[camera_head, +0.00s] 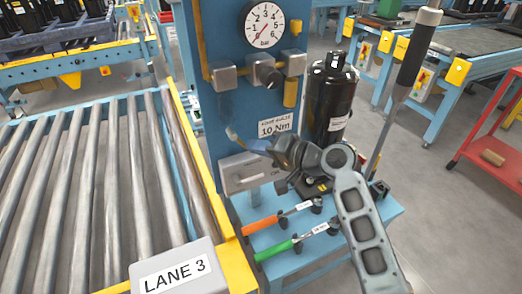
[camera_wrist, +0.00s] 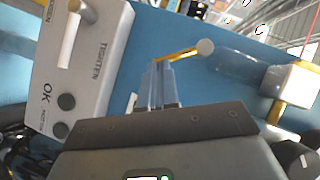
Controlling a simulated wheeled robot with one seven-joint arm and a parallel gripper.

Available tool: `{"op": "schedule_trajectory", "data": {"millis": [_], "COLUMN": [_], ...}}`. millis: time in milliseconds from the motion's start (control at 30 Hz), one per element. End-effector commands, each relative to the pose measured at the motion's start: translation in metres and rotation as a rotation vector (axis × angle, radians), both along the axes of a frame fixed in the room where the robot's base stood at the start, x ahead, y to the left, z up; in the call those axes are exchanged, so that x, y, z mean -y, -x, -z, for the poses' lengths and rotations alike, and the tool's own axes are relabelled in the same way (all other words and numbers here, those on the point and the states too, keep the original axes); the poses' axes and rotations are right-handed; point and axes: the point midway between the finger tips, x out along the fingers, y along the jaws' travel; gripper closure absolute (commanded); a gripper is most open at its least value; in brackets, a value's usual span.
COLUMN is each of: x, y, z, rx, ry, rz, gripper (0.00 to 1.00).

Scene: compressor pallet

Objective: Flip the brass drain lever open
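The brass drain lever (camera_wrist: 180,54) shows in the wrist view as a thin yellow bar with a round grey end. It slants up to the right from just beyond my fingertips. In the head view only a small pale end of it (camera_head: 231,133) shows, low on the blue panel. My gripper (camera_wrist: 161,66) has its two fingers close together, with tips at the inner end of the lever. I cannot tell whether they touch it. Nothing shows gripped between them. In the head view my gripper (camera_head: 238,142) reaches left to the panel, and its wrist hides part of the area.
A grey box with buttons (camera_wrist: 85,60) is beside my fingers. Above are grey pipe blocks (camera_head: 223,75), a black knob (camera_head: 267,74) and a pressure gauge (camera_head: 264,24). A black compressor (camera_head: 331,105) stands right. Orange (camera_head: 262,224) and green-handled (camera_head: 276,250) tools lie below.

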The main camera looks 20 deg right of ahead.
Motion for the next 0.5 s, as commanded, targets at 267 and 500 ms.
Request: {"op": "schedule_trajectory", "data": {"millis": [267,500], "x": [-0.010,-0.018], "y": [0.000,0.000], "z": [0.017,0.021], "rx": [0.000,0.000], "ry": [-0.248,-0.409], "rz": [-0.001,0.000], "gripper": [1.00,1.00]}}
